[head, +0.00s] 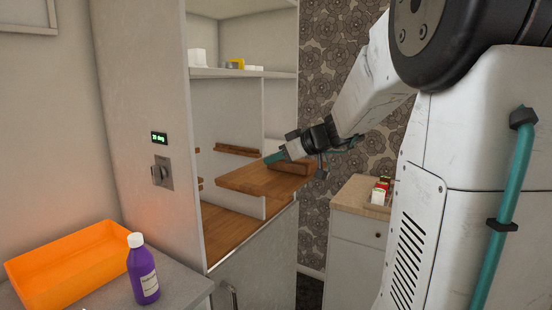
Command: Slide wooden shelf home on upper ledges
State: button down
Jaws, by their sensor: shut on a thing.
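The wooden shelf (246,180) is a flat brown board, roughly level, partly inside the tall grey cabinet (140,110) and sticking out at its open front on the right. My gripper (272,158), with teal fingertips, is shut on the shelf near its upper edge. A wooden upper ledge (236,151) runs along the inner wall, above and behind the shelf. Small ledge ends (200,184) show at the left inner wall. I cannot tell whether the shelf touches any ledge. My gripper and arm hide part of its right side.
A wooden floor board (228,232) lies lower in the cabinet. Small boxes (198,57) stand on the grey top shelf. An orange tray (68,265) and a purple bottle (144,275) stand at front left. A low counter (358,196) stands right, with small items on it.

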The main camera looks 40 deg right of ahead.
aim_at(260, 167)
jog(key=shift+w+a, duration=0.3)
jog(key=shift+w, duration=0.55)
jog(key=shift+w+a, duration=0.35)
jog(key=shift+w, duration=0.55)
jog(key=shift+w+a, duration=0.3)
jog(key=shift+w, duration=0.55)
jog(key=w+a, duration=0.5)
jog(key=w, duration=0.8)
jog(key=shift+w, duration=0.25)
dwell(3.8)
